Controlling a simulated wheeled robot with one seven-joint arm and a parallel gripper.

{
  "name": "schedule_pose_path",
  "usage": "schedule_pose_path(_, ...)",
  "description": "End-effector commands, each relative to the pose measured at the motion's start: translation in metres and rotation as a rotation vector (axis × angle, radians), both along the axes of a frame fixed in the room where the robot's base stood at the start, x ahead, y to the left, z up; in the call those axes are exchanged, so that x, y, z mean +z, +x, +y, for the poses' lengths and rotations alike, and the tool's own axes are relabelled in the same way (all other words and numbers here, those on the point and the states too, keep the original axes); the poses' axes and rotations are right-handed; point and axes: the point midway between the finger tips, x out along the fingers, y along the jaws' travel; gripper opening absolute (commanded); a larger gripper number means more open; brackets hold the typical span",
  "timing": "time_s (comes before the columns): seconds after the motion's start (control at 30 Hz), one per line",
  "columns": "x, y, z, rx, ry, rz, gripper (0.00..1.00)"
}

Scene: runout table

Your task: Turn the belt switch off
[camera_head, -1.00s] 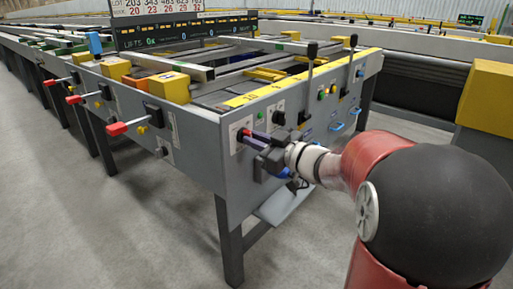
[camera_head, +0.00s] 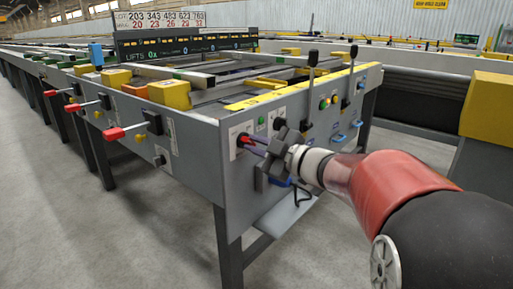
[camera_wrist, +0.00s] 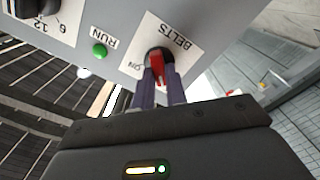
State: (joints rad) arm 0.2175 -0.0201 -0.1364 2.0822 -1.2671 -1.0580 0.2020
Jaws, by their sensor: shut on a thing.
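The belt switch is a red handle on a dark round base, on a white plate marked BELTS, on the table's end panel. In the wrist view the red handle (camera_wrist: 157,68) stands between my fingertips, and the word ON shows beside it. My gripper (camera_wrist: 158,88) is shut on this handle, with one purple finger on each side. In the head view the switch (camera_head: 242,140) is at the left of the end panel, with my gripper (camera_head: 252,144) reaching it from the right. Part of the plate is hidden behind my fingers.
A green RUN button (camera_wrist: 100,50) sits beside the switch plate, with a dark knob (camera_wrist: 28,6) further left. Two black levers, one of them here (camera_head: 309,85), rise from the end panel. Red-handled levers (camera_head: 118,132) stick out on the long side. The floor in front is clear.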

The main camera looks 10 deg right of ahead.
Motion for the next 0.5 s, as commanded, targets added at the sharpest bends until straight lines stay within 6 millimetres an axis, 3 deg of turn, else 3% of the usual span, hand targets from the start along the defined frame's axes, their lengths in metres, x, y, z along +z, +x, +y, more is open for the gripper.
schedule_pose_path(0.37,-0.0007,-0.0002,-0.0002,0.001,-0.006,-0.002,0.00)
schedule_pose_path(0.4,-0.0008,-0.0002,-0.0002,0.000,-0.006,-0.002,0.17)
schedule_pose_path(0.5,-0.0006,-0.0002,-0.0002,0.000,-0.005,-0.002,0.31)
